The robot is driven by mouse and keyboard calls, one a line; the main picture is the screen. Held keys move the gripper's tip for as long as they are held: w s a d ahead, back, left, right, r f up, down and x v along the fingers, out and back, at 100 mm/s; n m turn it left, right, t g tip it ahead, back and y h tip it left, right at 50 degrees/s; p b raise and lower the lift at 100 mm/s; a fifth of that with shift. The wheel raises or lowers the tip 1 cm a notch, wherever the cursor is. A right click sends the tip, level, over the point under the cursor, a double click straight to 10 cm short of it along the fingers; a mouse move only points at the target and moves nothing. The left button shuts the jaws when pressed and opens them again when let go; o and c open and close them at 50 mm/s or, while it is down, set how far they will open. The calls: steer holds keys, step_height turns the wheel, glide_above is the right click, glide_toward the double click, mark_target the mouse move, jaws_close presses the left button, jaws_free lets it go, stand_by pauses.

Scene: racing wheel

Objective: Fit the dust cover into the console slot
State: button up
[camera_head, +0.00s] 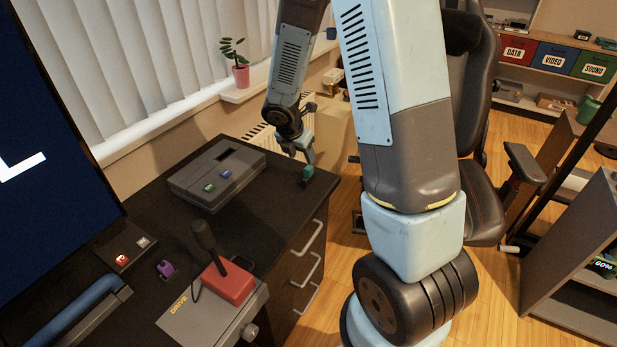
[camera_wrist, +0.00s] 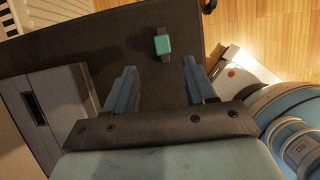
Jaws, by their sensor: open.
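A small block with a teal top and a dark lower part, which appears to be the dust cover (camera_head: 307,175), stands on the desk near its right edge. In the wrist view the dust cover (camera_wrist: 162,45) lies just beyond my fingertips, between their lines. My gripper (camera_head: 302,156) is above and close to it, open and empty; in the wrist view my gripper (camera_wrist: 160,68) has its two fingers wide apart. The grey console (camera_head: 190,184) lies on the desk left of my gripper, with a dark slot (camera_head: 226,153) in its top. The console (camera_wrist: 68,82) is at left in the wrist view.
The black desk (camera_head: 265,212) is clear between the console and the dust cover. A red joystick base (camera_head: 229,284) stands nearer, on a grey DRIVE unit. A monitor (camera_head: 45,130) is at left. A potted plant (camera_head: 241,77) stands on the sill, and a chair (camera_head: 478,180) is at right.

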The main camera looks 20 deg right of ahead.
mark_target(308, 167)
steer(key=x, duration=0.4)
steer(key=shift+d+x, duration=0.15)
steer(key=shift+x, duration=1.2)
steer(key=shift+d+x, duration=0.15)
steer(key=shift+x, duration=1.2)
steer(key=shift+s+r, duration=0.1)
steer(key=shift+c, duration=0.3)
jaws_close()
steer(key=shift+r, duration=0.1)
